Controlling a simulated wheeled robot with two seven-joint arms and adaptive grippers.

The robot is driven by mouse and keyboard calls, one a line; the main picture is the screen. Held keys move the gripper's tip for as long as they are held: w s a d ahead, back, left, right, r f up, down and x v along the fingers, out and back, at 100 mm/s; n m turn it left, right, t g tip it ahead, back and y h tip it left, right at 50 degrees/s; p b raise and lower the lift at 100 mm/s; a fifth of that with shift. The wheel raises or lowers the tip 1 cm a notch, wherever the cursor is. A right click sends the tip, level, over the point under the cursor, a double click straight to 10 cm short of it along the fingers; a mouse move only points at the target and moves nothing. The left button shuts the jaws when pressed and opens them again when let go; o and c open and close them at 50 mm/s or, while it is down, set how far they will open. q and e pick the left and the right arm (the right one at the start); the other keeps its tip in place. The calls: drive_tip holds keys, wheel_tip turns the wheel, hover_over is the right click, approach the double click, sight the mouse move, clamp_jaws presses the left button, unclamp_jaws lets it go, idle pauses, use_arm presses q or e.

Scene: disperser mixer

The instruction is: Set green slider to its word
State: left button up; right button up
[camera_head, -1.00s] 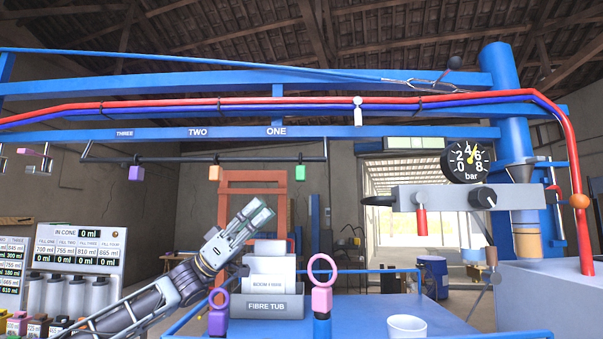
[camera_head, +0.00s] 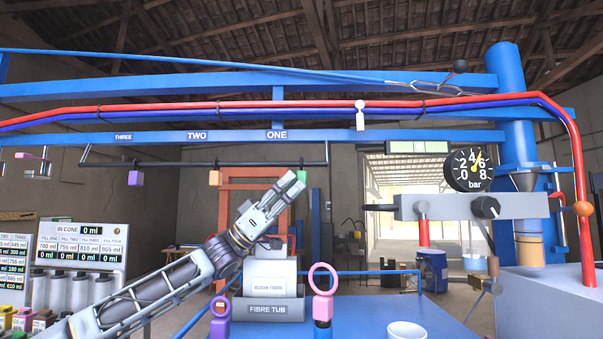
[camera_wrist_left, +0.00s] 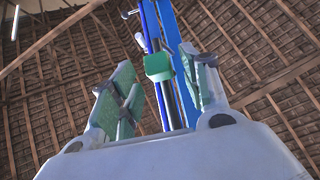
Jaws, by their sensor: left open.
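The green slider (camera_head: 302,175) hangs from a dark rail (camera_head: 235,164) under the blue beam, near the rail's right end. It sits a little right of the word ONE (camera_head: 276,134); the words TWO (camera_head: 197,135) and THREE (camera_head: 123,136) are further left. My left gripper (camera_head: 290,184) is open, pointing up and right, with its tips at the slider's lower edge in the picture. In the left wrist view the slider (camera_wrist_left: 158,66) shows between the spread fingers, beyond or level with their tips. I cannot tell whether they touch. My right gripper is not in view.
An orange slider (camera_head: 215,177) and a purple slider (camera_head: 135,178) hang on the same rail to the left. Below stand the fibre tub (camera_head: 275,309), a pink ring-topped piece (camera_head: 322,305) and a white cup (camera_head: 406,331). A pressure gauge (camera_head: 468,166) is at the right.

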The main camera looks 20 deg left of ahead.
sight(302, 177)
use_arm(q)
drive_tip(key=shift+p+x, duration=0.4)
drive_tip(key=shift+x, duration=1.35)
drive_tip(key=shift+f, duration=0.1)
clamp_jaws()
